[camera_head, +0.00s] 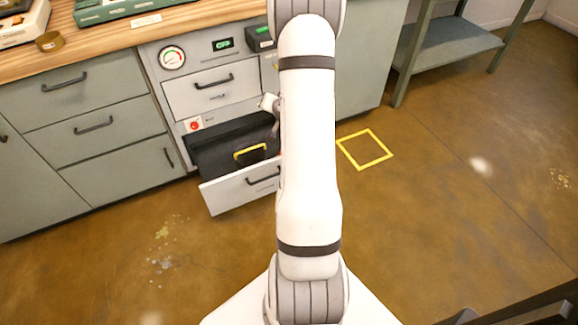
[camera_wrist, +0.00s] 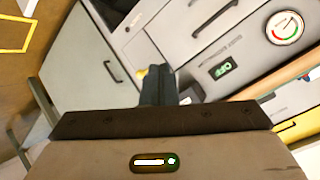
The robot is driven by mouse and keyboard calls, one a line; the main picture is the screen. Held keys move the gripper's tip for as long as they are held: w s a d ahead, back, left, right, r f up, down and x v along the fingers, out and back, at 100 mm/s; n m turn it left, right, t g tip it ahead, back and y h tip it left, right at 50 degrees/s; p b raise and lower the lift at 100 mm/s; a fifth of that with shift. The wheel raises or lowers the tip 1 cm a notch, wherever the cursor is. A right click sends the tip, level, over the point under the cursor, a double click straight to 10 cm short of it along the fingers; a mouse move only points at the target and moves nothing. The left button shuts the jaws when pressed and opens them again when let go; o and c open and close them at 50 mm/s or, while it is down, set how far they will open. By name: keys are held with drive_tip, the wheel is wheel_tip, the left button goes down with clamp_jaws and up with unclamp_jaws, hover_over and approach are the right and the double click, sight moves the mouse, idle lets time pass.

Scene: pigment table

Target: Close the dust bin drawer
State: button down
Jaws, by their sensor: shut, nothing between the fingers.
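The dust bin drawer (camera_head: 236,191) is pulled out at the bottom of the cabinet in the head view. It has a white front with a dark handle (camera_head: 264,176), and a dark bin with a yellow handle (camera_head: 250,153) sits inside. My arm hides the right end of the drawer front. My gripper shows in the wrist view (camera_wrist: 158,84), with its dark fingers together and nothing between them. In the head view the gripper is mostly hidden behind my arm, near the cabinet front. I see no contact with the drawer.
Above the drawer are a closed white drawer (camera_head: 212,90), a round gauge (camera_head: 172,58), a green display (camera_head: 222,44) and a red button (camera_head: 194,126). A wooden worktop (camera_head: 110,52) runs above. A yellow square (camera_head: 365,149) marks the floor. The floor left of my base is clear.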

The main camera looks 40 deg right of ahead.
drive_tip(key=s+d+f+m+t+b, duration=0.25)
drive_tip(key=s+f+b, duration=0.2)
drive_tip(key=f, duration=0.75)
drive_tip(key=s+d+f+m+t+b, duration=0.2)
drive_tip(key=s+f+m+b, duration=0.25)
drive_tip(key=f, duration=0.75)
drive_tip(key=s+d+f+m+t+b, duration=0.2)
drive_tip(key=s+d+f+m+b, duration=0.3)
drive_tip(key=f, duration=0.7)
drive_tip(key=w+n+b, duration=0.2)
drive_tip(key=w+b, duration=0.3)
drive_tip(key=w, duration=0.9)
drive_tip(key=shift+w+d+h+b, duration=0.2)
drive_tip(key=shift+d+h+b, duration=0.1)
drive_tip(key=shift+d+h, duration=0.1)
